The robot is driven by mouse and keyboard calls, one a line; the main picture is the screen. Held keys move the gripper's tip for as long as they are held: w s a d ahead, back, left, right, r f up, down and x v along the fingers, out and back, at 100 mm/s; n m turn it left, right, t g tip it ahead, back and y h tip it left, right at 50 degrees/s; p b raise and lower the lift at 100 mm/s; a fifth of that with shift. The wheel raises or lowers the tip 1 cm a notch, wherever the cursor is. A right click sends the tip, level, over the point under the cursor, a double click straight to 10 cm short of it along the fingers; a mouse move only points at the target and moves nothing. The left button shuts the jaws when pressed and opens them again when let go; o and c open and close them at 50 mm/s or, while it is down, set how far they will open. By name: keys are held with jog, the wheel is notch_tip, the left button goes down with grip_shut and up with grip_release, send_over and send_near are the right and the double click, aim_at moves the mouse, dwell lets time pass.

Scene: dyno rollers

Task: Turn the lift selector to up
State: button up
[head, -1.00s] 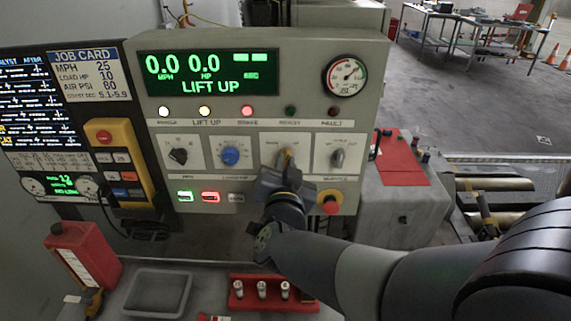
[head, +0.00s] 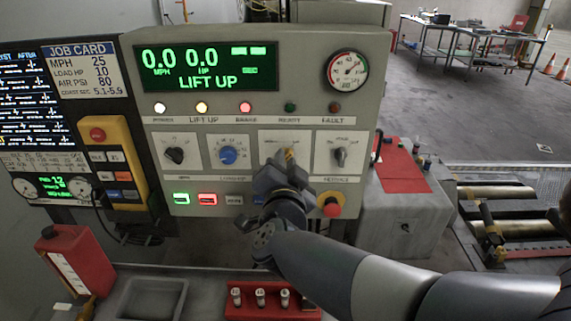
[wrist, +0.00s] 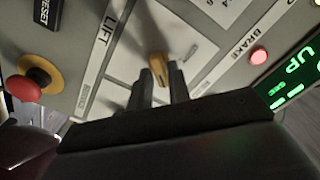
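The lift selector (wrist: 157,68) is a yellow knob on a white plate of the grey control panel; its top also shows in the head view (head: 290,155). In the wrist view it points mostly up the picture, leaning slightly left. My gripper (wrist: 160,72) is at the knob, one dark finger on each side, with a narrow gap between them. I cannot tell whether either finger touches it. In the head view my gripper (head: 282,172) hides the knob's lower part.
A black selector (head: 174,155), a blue knob (head: 229,155) and a grey selector (head: 340,156) share the panel. A red emergency button (head: 331,206) sits close to the lower right of my gripper. A red socket holder (head: 273,305) lies on the shelf below.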

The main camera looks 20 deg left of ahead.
jog(key=shift+o, duration=1.4)
jog(key=v, duration=1)
jog(key=shift+s, duration=0.35)
jog(key=shift+w+d, duration=0.1)
jog(key=shift+d, duration=0.05)
jog(key=w+a+n+p, duration=0.1)
jog(key=w+a, duration=0.1)
jog(key=w, duration=0.8)
jog(key=shift+w+a, duration=0.2)
jog(key=shift+a, duration=0.1)
